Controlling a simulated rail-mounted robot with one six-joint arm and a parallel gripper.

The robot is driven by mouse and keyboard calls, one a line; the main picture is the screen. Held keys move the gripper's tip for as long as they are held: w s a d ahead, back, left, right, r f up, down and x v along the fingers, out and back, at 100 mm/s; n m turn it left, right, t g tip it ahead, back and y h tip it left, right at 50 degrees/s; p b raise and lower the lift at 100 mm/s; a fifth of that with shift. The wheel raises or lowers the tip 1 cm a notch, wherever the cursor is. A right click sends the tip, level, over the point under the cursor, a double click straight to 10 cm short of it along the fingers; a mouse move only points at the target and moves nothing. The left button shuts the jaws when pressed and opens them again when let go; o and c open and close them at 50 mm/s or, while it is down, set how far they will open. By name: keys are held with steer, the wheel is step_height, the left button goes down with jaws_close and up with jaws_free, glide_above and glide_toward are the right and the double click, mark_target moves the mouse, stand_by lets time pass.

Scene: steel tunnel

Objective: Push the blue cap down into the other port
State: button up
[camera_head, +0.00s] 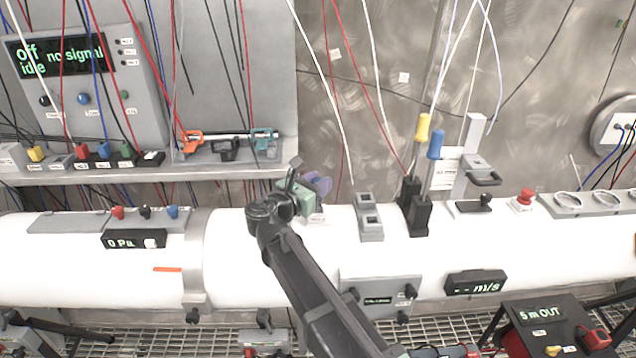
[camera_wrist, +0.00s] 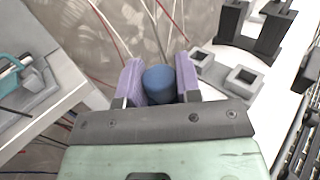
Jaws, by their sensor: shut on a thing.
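My gripper (camera_head: 318,187) is above the white pipe, left of a grey block with two square ports (camera_head: 370,217). In the wrist view its two purple fingers (camera_wrist: 158,72) are shut on the blue cap (camera_wrist: 160,84), one on each side. The cap is a rounded blue piece; the head view hides it behind the gripper. The port block also shows in the wrist view, to the right of the fingers, with one port (camera_wrist: 202,58) farther off and the other (camera_wrist: 243,80) nearer. Both ports look uncapped. The cap is apart from the block.
A shelf with a tool tray (camera_head: 225,152) is at left. Thin cables hang behind. A red button (camera_head: 524,198) is farther right.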

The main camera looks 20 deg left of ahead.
steer(key=shift+f+b, duration=2.3)
steer(key=shift+f, duration=0.25)
steer(key=o, duration=1)
steer(key=v, duration=1)
steer(key=shift+s+a, duration=0.15)
steer(key=shift+s, duration=0.25)
